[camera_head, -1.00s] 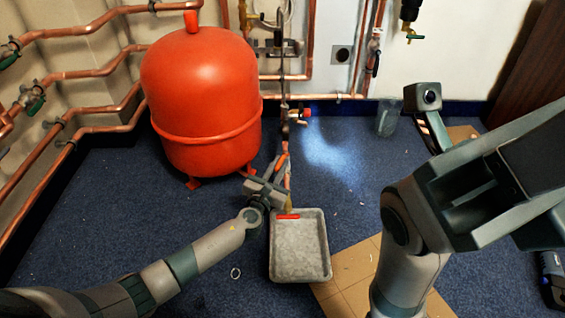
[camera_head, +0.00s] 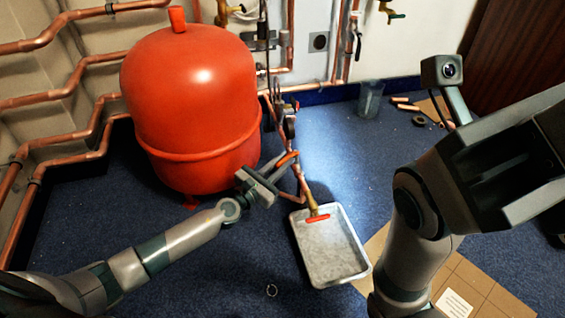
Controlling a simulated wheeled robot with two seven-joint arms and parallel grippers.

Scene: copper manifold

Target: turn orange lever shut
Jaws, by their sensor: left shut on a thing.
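The orange lever (camera_head: 288,158) is on the copper pipework in front of the red tank, above the far edge of the metal tray. My left gripper (camera_head: 281,164) is shut on the lever, reaching it from the left; its fingers partly hide the lever. A second, red-orange handle (camera_head: 317,218) sits on the brass valve (camera_head: 311,203) at the pipe's lower end, over the tray's far edge. My right arm (camera_head: 425,215) fills the right side, large and close. Its jaws do not show clearly.
The red tank (camera_head: 190,105) stands just behind and left of my left gripper. The grey tray (camera_head: 330,252) lies under the pipe. Copper pipes (camera_head: 75,80) run along the left wall. A clear container (camera_head: 370,99) stands near the back wall. Tan tiles (camera_head: 470,288) lie at front right.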

